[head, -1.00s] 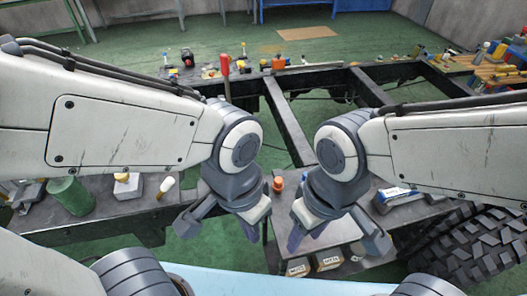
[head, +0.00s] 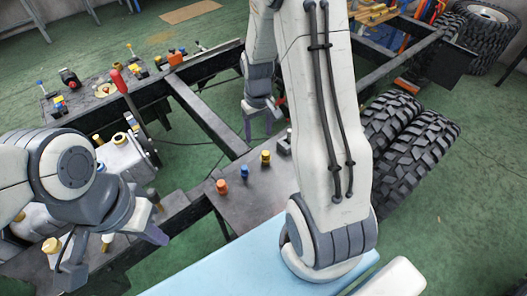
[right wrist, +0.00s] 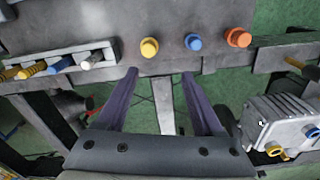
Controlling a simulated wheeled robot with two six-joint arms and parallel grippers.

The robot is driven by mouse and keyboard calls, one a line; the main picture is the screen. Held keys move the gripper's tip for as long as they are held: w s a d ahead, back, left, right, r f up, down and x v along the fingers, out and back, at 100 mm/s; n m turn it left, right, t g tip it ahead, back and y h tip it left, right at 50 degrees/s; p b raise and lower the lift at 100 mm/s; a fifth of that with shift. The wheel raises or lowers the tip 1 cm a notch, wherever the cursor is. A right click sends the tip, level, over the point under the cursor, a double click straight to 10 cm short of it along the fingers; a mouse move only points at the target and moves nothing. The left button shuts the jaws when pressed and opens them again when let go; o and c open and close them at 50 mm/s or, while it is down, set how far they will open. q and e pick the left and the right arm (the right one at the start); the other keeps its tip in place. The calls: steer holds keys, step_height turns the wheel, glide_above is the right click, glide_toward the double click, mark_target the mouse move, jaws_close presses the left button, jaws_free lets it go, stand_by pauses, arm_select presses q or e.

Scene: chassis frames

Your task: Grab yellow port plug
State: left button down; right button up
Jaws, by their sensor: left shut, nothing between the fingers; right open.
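The yellow port plug (head: 265,157) stands upright on the grey plate at the end of a row with a blue plug (head: 244,171) and an orange plug (head: 221,186). In the right wrist view the yellow plug (right wrist: 149,47) is just beyond my right gripper (right wrist: 160,78), between the lines of its fingers, with the blue plug (right wrist: 193,42) and orange plug (right wrist: 238,37) to its right. My right gripper (head: 259,125) is open and empty, apart from the plug, on the plate's far side. My left gripper (head: 152,235) is shut and empty, low at left.
A grey tray (right wrist: 75,60) with yellow, blue and white-tipped pieces lies left of the yellow plug. A metal housing (head: 120,157) with yellow caps stands near my left arm. Black chassis beams (head: 205,115) surround open gaps. Large tyres (head: 412,140) stand at right.

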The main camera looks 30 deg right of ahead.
mark_target(266, 153)
steer(key=shift+s+d+f+m, duration=0.1)
steer(key=shift+d+f+m, duration=0.2)
steer(key=shift+d+f, duration=0.9)
step_height(266, 153, down, 3)
steer(key=shift+f, duration=0.2)
steer(key=shift+s+a+f+p, duration=0.1)
steer(key=shift+f+p, duration=0.85)
steer(key=shift+f, duration=2)
jaws_close()
